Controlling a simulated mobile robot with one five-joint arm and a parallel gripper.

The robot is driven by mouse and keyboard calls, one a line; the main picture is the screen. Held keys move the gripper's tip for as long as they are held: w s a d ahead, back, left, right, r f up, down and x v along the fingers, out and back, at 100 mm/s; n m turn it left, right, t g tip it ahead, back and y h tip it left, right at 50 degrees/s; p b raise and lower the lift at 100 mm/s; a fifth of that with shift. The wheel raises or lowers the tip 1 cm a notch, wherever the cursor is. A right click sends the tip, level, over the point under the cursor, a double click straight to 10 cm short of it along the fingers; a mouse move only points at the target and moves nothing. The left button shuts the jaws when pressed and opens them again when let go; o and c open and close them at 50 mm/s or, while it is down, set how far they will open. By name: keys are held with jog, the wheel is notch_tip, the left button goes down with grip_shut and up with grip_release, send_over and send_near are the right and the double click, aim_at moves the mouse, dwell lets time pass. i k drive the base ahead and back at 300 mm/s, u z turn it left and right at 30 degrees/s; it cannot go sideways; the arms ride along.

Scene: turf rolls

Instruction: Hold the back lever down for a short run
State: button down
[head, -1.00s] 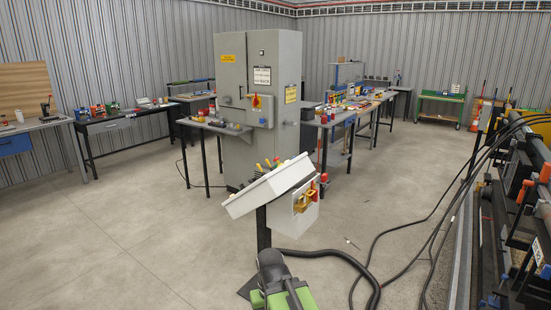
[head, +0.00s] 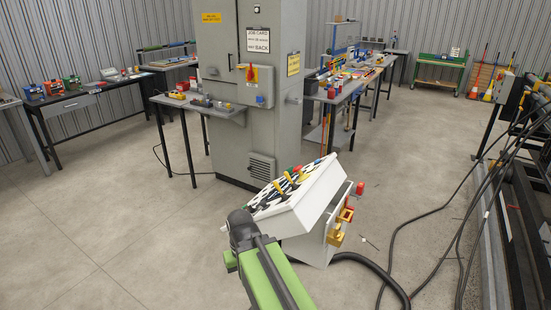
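A white sloped control console (head: 308,190) stands in the lower middle of the head view. Its top has black-and-white markings and several small levers with green, yellow and red ends (head: 290,175). I cannot tell which of them is the back lever. My green and dark grey arm reaches up from the bottom edge, and its dark joint overlaps the left side of the console. My gripper's fingers are not visible. Yellow and red fittings (head: 338,228) are on the console's right side.
A grey cabinet (head: 227,95) with a small side table (head: 198,104) stands behind the console. Workbenches line the back. Black hoses (head: 440,212) run across the floor at right beside machinery. The floor at left (head: 110,220) is open.

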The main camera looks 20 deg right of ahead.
aim_at(289, 178)
jog(key=u, duration=0.1)
jog(key=i, duration=0.1)
jog(key=u, duration=4.65)
jog(key=i, duration=0.1)
jog(key=z, duration=1.2)
jog(key=k, duration=1.65)
jog(key=z, duration=1.65)
